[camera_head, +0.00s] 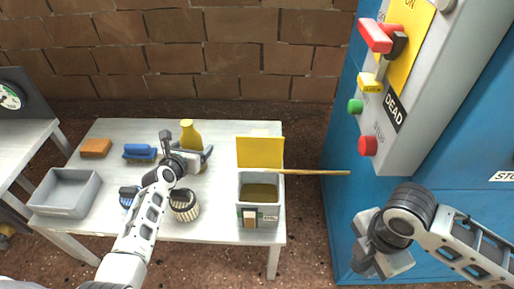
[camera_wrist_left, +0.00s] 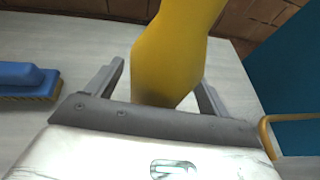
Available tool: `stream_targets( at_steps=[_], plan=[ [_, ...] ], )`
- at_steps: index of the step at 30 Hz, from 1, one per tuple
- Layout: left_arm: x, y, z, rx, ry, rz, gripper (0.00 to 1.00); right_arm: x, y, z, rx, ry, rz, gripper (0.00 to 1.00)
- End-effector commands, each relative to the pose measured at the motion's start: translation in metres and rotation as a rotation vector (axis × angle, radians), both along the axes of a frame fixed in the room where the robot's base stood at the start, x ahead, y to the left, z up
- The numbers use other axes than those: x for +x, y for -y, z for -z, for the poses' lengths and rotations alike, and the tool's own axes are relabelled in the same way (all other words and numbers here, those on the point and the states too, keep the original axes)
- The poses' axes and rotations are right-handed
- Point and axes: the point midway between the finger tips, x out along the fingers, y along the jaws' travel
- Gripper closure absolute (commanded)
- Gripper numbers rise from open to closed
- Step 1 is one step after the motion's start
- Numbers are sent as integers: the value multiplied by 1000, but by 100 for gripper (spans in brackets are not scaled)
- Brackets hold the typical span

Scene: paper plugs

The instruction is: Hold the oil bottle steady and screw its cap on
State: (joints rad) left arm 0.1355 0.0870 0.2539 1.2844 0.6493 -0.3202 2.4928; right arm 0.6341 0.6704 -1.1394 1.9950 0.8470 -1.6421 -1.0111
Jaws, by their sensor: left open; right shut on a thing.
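The yellow oil bottle (camera_head: 188,133) stands upright on the white table (camera_head: 240,128). In the left wrist view the bottle (camera_wrist_left: 170,60) fills the space between the two fingers; its top is out of that view. My left gripper (camera_head: 187,150) is open around the bottle, also in the left wrist view (camera_wrist_left: 160,85), with a gap visible beside at least one finger. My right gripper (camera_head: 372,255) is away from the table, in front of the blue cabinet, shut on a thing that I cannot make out. I cannot identify the cap in either view.
A grey tray (camera_head: 66,212), an orange block (camera_head: 96,148) and a blue brush (camera_head: 140,152) are on the table's left. The blue cabinet (camera_head: 345,215) bounds the right.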

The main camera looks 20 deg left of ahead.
Motion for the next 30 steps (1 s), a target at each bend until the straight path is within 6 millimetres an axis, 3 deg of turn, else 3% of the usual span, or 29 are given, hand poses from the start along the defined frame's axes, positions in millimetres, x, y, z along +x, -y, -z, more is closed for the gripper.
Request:
stream_targets(
  at_steps=[12, 13, 18, 30],
  plan=[
    [7, -1, 2, 2, 0, 0, 19, 0, 0, 4, 0, 0, 0, 85],
    [7, -1, 2, 2, 0, 0, 22, 0, 0, 4, 0, 0, 0, 85],
    [6, -1, 2, 2, 0, 0, 69, 0, 0, 4, 0, 0, 0, 85],
    [7, -1, -2, 0, 1, -1, 69, 0, 0, -1, 0, 0, 0, 85]
  ],
)
